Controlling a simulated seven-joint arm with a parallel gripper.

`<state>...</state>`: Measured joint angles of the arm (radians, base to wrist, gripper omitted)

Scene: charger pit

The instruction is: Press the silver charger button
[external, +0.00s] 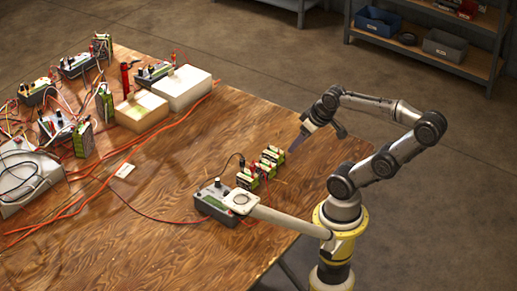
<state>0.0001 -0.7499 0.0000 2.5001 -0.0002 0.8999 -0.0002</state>
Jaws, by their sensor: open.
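A grey charger (209,203) with a green strip stands on the wooden table near the right edge, in the external view. A small knob or button (217,183) sticks up from its top; its silver colour is too small to confirm. Several green-and-white battery packs (247,181) stand just behind and right of it. My gripper (295,144) is open and points down and left, near the table's right edge, apart from the charger and to the right of the packs. Its fingers are small and partly unclear.
A pale bar with a square plate (239,200) reaches from beside my base over the charger's right side. Orange cables (110,172) cross the table. More chargers (78,65), battery packs and pale boxes (183,88) crowd the far left. The table's front middle is clear.

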